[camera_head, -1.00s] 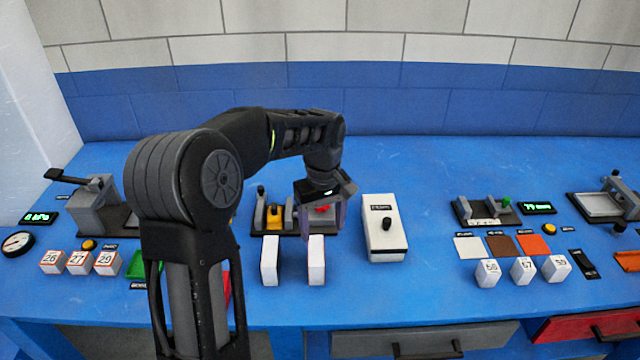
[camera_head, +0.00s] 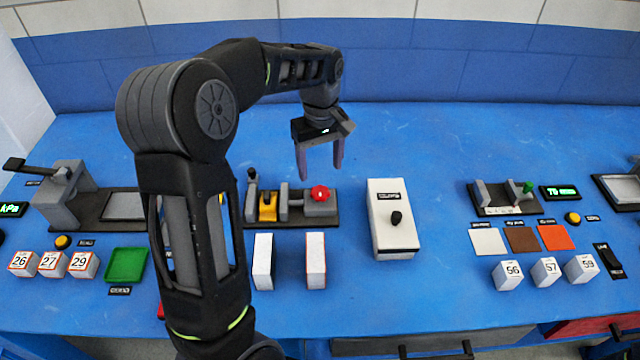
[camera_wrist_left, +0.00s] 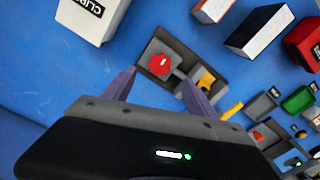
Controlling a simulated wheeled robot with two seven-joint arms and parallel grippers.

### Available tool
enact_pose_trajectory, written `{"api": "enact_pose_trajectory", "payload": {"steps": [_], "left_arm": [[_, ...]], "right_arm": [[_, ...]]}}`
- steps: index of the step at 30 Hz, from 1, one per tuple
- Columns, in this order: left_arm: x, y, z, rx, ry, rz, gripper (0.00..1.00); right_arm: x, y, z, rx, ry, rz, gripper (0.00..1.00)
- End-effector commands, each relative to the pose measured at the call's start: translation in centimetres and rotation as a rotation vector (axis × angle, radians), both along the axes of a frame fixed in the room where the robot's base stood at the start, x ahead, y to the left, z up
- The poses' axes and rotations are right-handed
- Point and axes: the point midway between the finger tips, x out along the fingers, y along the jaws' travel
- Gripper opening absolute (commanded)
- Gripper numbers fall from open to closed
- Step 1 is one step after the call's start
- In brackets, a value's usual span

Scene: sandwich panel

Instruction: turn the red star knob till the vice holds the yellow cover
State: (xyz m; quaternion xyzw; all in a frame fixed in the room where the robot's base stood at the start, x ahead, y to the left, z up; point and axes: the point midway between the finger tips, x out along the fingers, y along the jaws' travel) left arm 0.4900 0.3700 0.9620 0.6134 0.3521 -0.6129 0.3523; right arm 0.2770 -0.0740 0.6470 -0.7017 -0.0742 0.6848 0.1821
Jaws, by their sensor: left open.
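The red star knob (camera_head: 320,193) sits at the right end of a small grey vice (camera_head: 284,198) on a dark base plate. The yellow cover (camera_head: 267,207) stands in the vice, left of the knob, between grey blocks; whether it is gripped I cannot tell. My left gripper (camera_head: 320,175) is open and empty, above and behind the knob in the head view, fingers pointing down. In the left wrist view the red knob (camera_wrist_left: 160,64) shows beyond and between the open fingers (camera_wrist_left: 160,88), apart from them. The yellow cover (camera_wrist_left: 207,79) is partly hidden by a finger. My right gripper is not in view.
Two white blocks (camera_head: 263,262) (camera_head: 316,260) stand in front of the vice. A white box with a black knob (camera_head: 394,235) stands to its right. A green tray (camera_head: 126,265) lies left, beyond my arm. The table behind the vice is clear.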

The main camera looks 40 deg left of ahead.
Motion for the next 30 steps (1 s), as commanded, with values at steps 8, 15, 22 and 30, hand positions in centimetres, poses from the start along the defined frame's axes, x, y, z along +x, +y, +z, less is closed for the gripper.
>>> {"api": "enact_pose_trajectory", "payload": {"steps": [8,15,22,30], "left_arm": [[-0.1,0.0,-2.8,-0.001,0.005,0.001,0.66],[-0.1,0.0,-6.4,-0.001,0.005,0.001,0.66],[0.0,0.0,-7.7,0.0,0.0,0.0,0.66],[0.0,0.0,-7.7,0.0,0.0,0.0,0.6]], "right_arm": [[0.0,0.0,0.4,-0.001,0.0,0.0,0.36],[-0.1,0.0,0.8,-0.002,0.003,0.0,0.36],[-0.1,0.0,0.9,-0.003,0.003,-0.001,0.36],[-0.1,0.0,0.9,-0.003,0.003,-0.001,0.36]]}}
